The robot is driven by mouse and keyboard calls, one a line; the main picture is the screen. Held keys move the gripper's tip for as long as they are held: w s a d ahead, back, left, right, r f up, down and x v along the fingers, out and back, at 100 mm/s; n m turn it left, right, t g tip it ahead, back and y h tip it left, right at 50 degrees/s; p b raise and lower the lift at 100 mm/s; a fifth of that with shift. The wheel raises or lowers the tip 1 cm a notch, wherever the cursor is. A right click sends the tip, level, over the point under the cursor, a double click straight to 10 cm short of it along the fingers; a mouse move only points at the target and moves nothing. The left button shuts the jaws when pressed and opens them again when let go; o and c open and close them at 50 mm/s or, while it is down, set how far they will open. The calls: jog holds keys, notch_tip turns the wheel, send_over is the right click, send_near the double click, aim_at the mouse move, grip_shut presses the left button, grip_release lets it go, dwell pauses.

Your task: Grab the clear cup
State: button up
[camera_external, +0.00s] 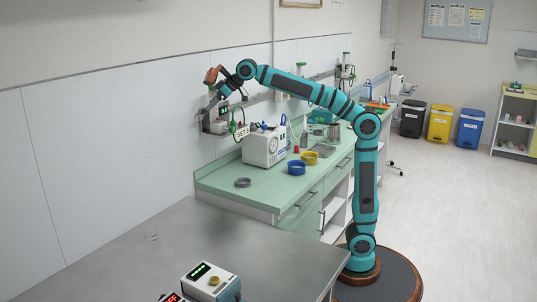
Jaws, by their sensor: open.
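A white box with a green display (210,281) stands at the metal table's front. Most of the metal table is clear.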

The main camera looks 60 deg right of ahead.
jog(key=w+a+f+n+g, duration=0.1)
jog(key=w+a+f+g, duration=0.1)
jog(key=a, duration=0.7)
jog(key=w+a+f+n+g, duration=0.1)
jog(key=w+a+f, duration=0.1)
jog(key=a, duration=0.7)
jog(key=n+g+h, duration=0.2)
jog(key=n+g, duration=0.1)
send_over(149, 234)
jog(key=s+d, duration=0.1)
jog(key=d, duration=0.5)
notch_tip(149, 234, down, 10)
jog(key=d+x, duration=0.1)
jog(key=x, duration=0.7)
jog(key=s+x, duration=0.1)
jog(key=x, duration=0.8)
jog(key=s+d+f+x, duration=0.1)
jog(key=x, duration=0.8)
jog(key=shift+s+d, duration=0.25)
jog(key=shift+d, duration=0.05)
jog(key=shift+a+x, duration=0.2)
jog(key=shift+x, duration=2.5)
jog(key=shift+w+r, duration=0.1)
jog(key=c, duration=1.1)
